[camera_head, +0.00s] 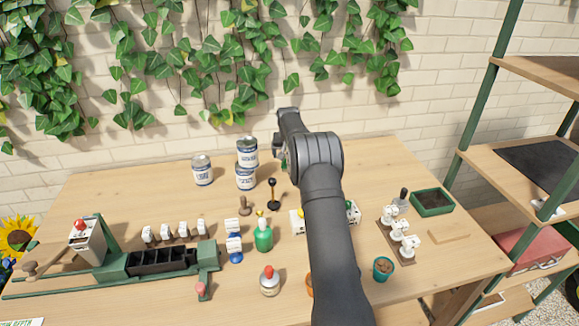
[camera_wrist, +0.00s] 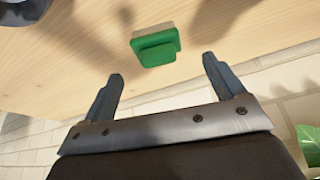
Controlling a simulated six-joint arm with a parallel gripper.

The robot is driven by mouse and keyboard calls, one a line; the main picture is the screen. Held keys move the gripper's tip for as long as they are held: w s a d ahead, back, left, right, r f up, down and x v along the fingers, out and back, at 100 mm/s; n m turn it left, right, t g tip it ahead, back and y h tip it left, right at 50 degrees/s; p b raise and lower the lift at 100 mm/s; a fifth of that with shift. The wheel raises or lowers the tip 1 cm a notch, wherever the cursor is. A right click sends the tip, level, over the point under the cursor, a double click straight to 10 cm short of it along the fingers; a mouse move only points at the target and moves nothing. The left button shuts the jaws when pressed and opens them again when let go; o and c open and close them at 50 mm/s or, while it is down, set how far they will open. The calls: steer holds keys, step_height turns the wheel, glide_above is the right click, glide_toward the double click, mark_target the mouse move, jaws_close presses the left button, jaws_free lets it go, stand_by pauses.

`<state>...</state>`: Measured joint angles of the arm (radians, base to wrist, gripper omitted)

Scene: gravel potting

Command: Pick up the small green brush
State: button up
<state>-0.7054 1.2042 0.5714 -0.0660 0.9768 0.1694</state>
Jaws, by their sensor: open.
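The small green brush (camera_wrist: 155,46) lies on the wooden table in the wrist view, a flat green block with a raised part on top. My gripper (camera_wrist: 162,67) is open and empty, its two dark fingers spread apart. The brush is just beyond the fingertips, lined up with the gap between them and not between the fingers. In the head view my gripper is over the back of the table near the wall. The arm hides most of what is beneath it there, and only a small bit of green (camera_head: 284,165) shows beside it.
Metal cans (camera_head: 247,152) stand left of my gripper, two of them stacked. A small black-topped stand (camera_head: 273,193) and a green bottle (camera_head: 263,235) are nearer the front. A brick wall (camera_wrist: 285,80) is close behind. The back right table is clear.

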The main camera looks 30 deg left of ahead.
steer(key=shift+x, duration=2.55)
steer(key=shift+w+r, duration=0.1)
steer(key=c, duration=1.1)
